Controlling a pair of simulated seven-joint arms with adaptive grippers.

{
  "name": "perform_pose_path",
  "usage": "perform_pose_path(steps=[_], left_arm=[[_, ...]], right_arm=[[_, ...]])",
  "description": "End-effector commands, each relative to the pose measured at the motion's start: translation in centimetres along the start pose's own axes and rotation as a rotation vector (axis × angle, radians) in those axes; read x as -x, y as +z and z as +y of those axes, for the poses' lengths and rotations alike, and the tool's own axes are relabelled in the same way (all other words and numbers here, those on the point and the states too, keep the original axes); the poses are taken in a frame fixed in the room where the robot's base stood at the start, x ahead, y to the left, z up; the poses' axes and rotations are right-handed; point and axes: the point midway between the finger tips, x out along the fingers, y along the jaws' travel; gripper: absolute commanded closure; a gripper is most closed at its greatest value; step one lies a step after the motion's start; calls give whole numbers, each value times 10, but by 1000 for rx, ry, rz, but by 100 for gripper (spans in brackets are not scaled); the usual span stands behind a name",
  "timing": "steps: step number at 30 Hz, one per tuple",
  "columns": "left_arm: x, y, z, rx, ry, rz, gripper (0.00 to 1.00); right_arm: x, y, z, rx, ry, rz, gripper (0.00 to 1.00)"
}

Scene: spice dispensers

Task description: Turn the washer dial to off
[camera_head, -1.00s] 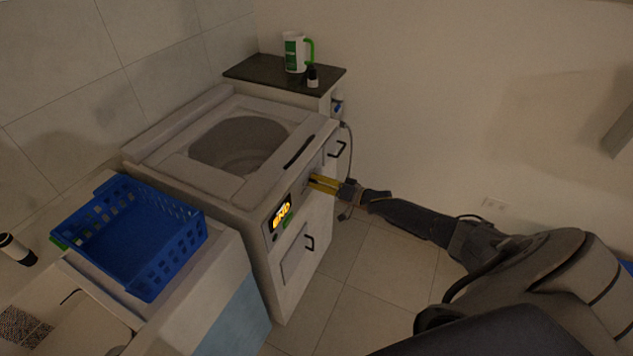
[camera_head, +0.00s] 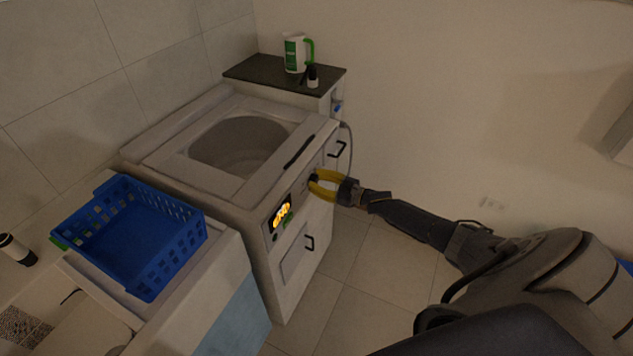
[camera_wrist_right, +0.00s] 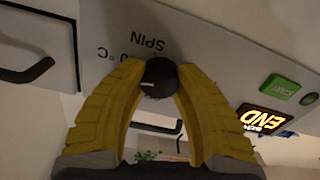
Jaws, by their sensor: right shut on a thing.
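The washer (camera_head: 190,172) is a white top-loading machine with a see-through lid. Its front panel carries a lit display (camera_head: 280,213) reading "END" and a green button (camera_wrist_right: 280,88). The black round dial (camera_wrist_right: 159,76) shows in the right wrist view, below the upside-down words "SPIN" and "°C". A pale mark shows on the dial's face. My right gripper (camera_head: 314,184) is at the panel, and its yellow fingertips (camera_wrist_right: 158,78) are shut on the dial from both sides. In the head view the fingers partly hide the dial. My left gripper is not in view.
A blue basket (camera_head: 187,238) sits on the white unit left of the washer. A dark-topped cabinet (camera_head: 257,72) behind holds a white jug (camera_head: 294,54) with a green handle and a small dark bottle (camera_head: 313,77). Floor to the right is clear.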

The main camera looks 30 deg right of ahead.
Motion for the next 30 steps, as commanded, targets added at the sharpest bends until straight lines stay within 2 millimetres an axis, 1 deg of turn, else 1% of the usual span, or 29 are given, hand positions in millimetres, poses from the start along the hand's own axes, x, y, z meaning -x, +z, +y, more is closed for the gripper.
perform_pose_path(steps=[1, 30], left_arm=[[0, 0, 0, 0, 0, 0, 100], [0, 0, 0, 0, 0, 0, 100]], right_arm=[[0, 2, -2, 44, -1, -3, 100], [0, 2, 0, 959, -1, -3, 100]])
